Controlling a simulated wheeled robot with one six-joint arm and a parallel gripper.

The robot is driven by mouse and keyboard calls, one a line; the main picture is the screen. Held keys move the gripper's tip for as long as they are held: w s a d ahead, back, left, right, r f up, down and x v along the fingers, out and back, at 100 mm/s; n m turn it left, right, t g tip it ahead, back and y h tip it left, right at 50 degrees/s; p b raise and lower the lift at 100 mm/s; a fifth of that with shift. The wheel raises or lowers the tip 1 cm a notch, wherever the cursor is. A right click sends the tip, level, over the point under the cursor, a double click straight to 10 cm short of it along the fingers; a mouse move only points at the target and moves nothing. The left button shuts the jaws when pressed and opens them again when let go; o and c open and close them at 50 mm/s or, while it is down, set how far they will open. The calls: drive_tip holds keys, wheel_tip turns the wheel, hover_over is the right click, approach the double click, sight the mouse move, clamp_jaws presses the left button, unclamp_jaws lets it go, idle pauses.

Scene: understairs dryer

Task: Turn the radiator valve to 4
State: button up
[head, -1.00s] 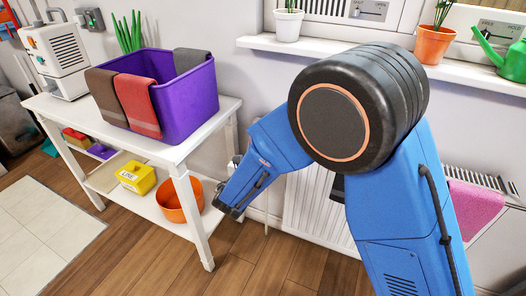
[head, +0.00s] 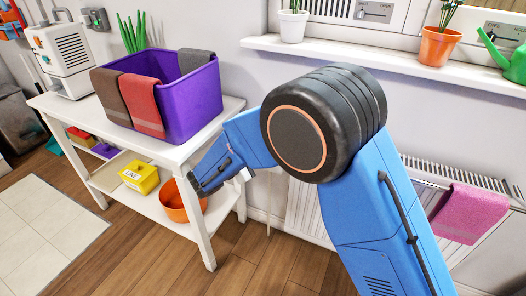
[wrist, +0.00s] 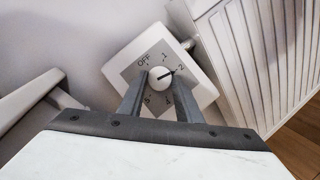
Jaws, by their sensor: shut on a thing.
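The radiator valve's dial (wrist: 128,71) is a white square plate with a grey face, on the wall beside the radiator in the wrist view. Its face reads OFF, 1, 2, 4 and 5; the 3 is hidden behind a finger. The round white knob (wrist: 157,73) has a black pointer aimed at about 2. My gripper (wrist: 160,86) is shut on the knob, one grey finger on either side. In the head view my gripper (head: 207,182) is low beside the white table, and the valve is hidden.
The white radiator (head: 306,215) stands right of the valve, with a pink towel (head: 470,213) on it. Left is a white table (head: 172,151) with a purple bin (head: 185,105); its lower shelf holds an orange bowl (head: 172,203). A windowsill (head: 340,56) runs above.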

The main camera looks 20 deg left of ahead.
drive_tip(key=shift+a+m+g, duration=0.1)
drive_tip(key=shift+m+g, duration=0.2)
drive_tip(key=shift+m, duration=0.5)
drive_tip(key=shift+r+m+h, duration=0.1)
drive_tip(key=shift+m+h, duration=0.2)
drive_tip(key=o, duration=1)
drive_tip(key=shift+o, duration=0.2)
wheel_tip(320, 180, up, 10)
